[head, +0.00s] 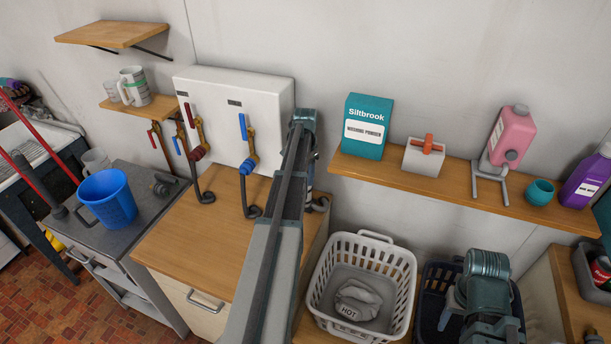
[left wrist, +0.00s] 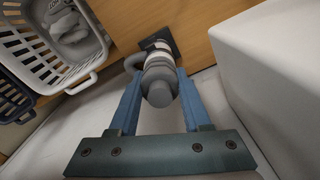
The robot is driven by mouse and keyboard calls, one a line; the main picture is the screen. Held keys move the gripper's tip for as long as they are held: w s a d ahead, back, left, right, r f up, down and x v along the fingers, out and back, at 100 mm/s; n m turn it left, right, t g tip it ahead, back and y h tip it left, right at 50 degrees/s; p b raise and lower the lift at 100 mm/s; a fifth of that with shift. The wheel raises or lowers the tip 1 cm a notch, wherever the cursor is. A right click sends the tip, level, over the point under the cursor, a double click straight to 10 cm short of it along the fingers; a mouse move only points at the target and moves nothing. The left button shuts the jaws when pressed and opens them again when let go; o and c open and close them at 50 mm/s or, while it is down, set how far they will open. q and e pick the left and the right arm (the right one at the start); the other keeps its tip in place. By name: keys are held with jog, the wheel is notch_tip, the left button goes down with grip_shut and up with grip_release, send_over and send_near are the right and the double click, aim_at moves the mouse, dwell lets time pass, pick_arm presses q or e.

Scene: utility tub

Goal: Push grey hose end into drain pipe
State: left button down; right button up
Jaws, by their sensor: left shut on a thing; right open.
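In the left wrist view my left gripper (left wrist: 159,80) is shut on the grey hose end (left wrist: 158,88), with one blue finger on each side of it. The hose end's rounded top faces the camera, and a grey hose bend (left wrist: 134,60) shows at its left. Just beyond it is a white-banded pipe (left wrist: 157,56), apparently the drain pipe, in line with the hose end. I cannot tell how deep the hose end sits in it. In the head view my left arm hides most of this spot. My right gripper (head: 482,268) is open at the lower right.
A white laundry basket (head: 372,241) and a dark basket (head: 429,290) stand right of the wooden counter (head: 183,236). A white wall box (head: 228,105) with tap valves is beside my left arm. A shelf (head: 450,190) with bottles and a teal box (head: 366,127) runs right.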

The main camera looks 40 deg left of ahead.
pick_arm(q)
jog(key=shift+c, duration=1.4)
grip_release()
notch_tip(320, 180, up, 14)
jog(key=p, duration=1.3)
jog(key=shift+f+p, duration=0.15)
jog(key=shift+p, duration=0.25)
jog(key=shift+s, duration=0.1)
